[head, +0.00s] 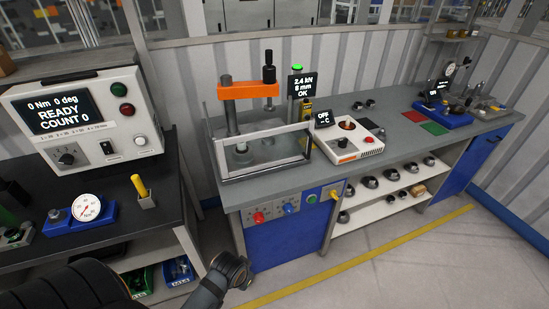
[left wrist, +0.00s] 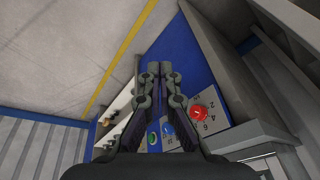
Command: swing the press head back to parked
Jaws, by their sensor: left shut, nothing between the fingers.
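The press stands on the left end of the grey bench. Its orange press head (head: 248,90) sits on an upright steel column (head: 231,118) and points right. A black-topped spindle (head: 269,67) stands at the head's right end. A clear-sided guard with a metal frame (head: 268,151) surrounds the press base. My left gripper (left wrist: 159,68) shows in the left wrist view, shut and empty, in front of the bench's blue front, near the red knob (left wrist: 200,112). In the head view only a part of my arm shows at the bottom, below the press. My right gripper is not in view.
A display (head: 301,85) reading 2.4 kN, 6 mm, OK stands right of the press. A white unit (head: 347,138) sits beside it. A control box (head: 80,118) reading READY stands on the left table. The floor before the bench is clear.

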